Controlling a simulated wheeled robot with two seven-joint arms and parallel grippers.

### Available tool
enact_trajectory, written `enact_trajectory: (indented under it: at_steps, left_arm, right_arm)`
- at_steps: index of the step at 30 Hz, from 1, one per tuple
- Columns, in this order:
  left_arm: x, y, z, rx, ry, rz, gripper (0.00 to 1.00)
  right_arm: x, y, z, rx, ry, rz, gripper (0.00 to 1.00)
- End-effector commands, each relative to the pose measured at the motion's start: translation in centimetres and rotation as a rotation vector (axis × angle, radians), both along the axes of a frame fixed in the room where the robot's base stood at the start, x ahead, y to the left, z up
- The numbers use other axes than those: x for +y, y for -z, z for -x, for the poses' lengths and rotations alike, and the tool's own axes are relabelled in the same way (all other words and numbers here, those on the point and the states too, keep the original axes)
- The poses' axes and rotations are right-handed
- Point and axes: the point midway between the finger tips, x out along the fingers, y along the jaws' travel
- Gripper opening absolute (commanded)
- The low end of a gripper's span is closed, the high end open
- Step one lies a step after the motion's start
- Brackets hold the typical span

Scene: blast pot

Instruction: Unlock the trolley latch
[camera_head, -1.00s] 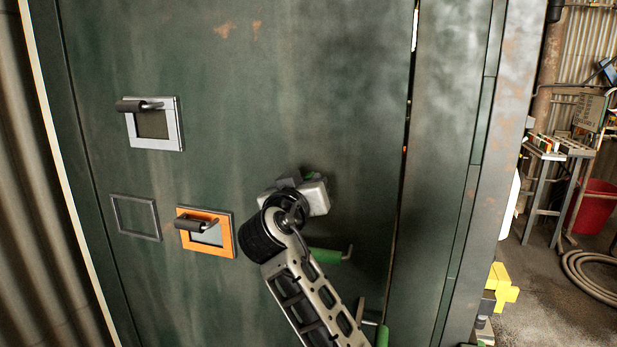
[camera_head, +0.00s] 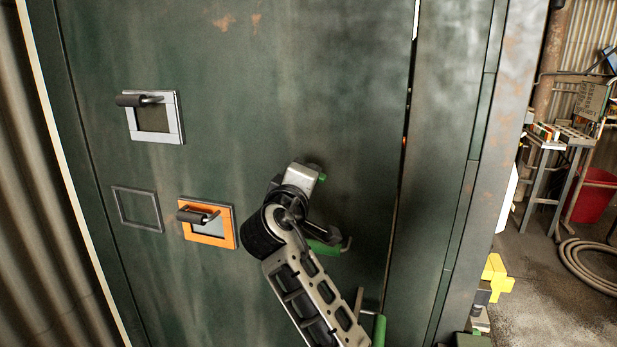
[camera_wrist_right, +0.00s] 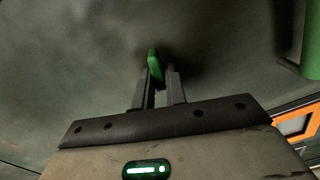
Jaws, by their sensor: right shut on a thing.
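My right arm comes in from below in the head view. Its right gripper (camera_head: 306,178) is against the dark green metal panel (camera_head: 300,80), with the fingertips hard to make out. In the right wrist view, the dark fingers of this gripper (camera_wrist_right: 157,78) are shut on a small green piece (camera_wrist_right: 154,64), probably a latch handle. A green handle (camera_head: 325,247) with a metal rod end sits just below the gripper in the head view. Another green handle (camera_head: 380,331) is lower, partly behind my arm. My left gripper is not in view.
A grey frame (camera_head: 153,117) and an orange frame (camera_head: 208,238), each with a dark hook lever, are on the panel's left. An empty dark frame (camera_head: 137,209) is beside the orange one. A stand, a red bucket (camera_head: 592,194) and a coiled hose (camera_head: 590,262) are at right.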

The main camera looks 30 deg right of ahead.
Motion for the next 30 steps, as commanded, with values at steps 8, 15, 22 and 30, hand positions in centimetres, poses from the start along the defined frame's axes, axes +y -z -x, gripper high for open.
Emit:
enact_trajectory:
  at_steps: [8, 15, 22, 30]
  left_arm:
    - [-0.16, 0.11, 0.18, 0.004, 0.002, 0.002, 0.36]
    - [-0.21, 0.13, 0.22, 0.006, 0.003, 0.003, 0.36]
    - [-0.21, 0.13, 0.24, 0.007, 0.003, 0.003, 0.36]
    - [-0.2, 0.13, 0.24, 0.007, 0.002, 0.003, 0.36]
  right_arm:
    - [-0.01, 0.08, 0.01, 0.143, 0.0, 0.119, 0.0]
    - [0.03, 0.08, 0.0, 0.209, -0.001, 0.176, 0.0]
    - [0.03, 0.08, 0.0, 0.23, -0.001, 0.194, 0.0]
    - [0.03, 0.09, 0.0, 0.231, -0.001, 0.195, 0.0]
